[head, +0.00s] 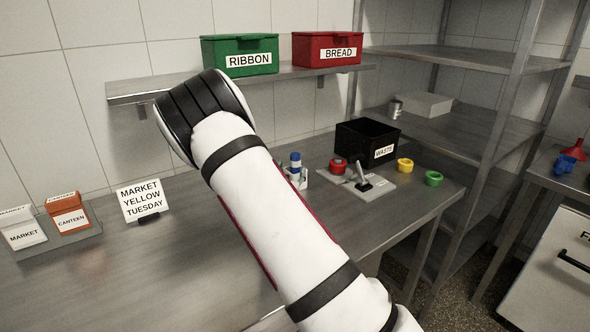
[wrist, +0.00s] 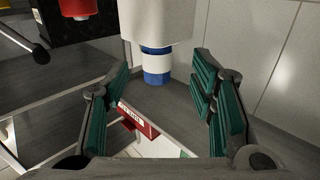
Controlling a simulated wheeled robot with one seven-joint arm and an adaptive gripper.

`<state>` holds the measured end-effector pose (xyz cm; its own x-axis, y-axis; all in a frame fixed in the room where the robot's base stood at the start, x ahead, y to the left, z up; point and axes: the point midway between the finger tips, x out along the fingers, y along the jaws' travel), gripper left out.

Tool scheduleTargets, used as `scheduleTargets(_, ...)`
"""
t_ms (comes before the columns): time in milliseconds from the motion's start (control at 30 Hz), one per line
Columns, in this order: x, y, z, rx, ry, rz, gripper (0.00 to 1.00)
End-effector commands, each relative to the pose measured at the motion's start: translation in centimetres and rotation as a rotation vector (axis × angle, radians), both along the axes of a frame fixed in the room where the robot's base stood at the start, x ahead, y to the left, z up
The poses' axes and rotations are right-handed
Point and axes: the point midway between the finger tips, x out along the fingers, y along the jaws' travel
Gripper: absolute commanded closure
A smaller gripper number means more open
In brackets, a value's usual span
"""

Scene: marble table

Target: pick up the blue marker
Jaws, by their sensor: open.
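The blue marker (head: 295,158) stands upright in a white holder (head: 302,183) on the metal table in the head view, just right of my arm. It shows a blue top, a white band and blue below. In the wrist view, which looks upside down, the marker (wrist: 157,66) sticks out of the white holder (wrist: 157,18). My gripper (wrist: 163,68) is open, with a teal-padded finger to each side of the marker and a visible gap on both sides. I cannot tell how far the marker is in depth.
A shelf (head: 180,84) with green and red boxes is behind. The left table is mostly clear.

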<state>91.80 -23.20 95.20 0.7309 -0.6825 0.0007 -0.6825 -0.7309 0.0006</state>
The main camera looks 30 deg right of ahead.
Motion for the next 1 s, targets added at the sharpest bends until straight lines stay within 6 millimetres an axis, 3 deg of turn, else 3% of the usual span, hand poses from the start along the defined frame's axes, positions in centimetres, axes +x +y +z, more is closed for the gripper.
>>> scheduleTargets(500,3.7,-4.0,0.3,0.000,-0.001,-0.001,0.49)
scheduleTargets(833,4.4,-4.5,0.2,0.001,0.001,0.000,0.49)
scheduleTargets(867,4.4,-4.5,0.2,0.001,0.001,0.000,0.51)
scheduleTargets(1000,4.3,-4.5,0.3,0.001,0.001,0.000,0.83)
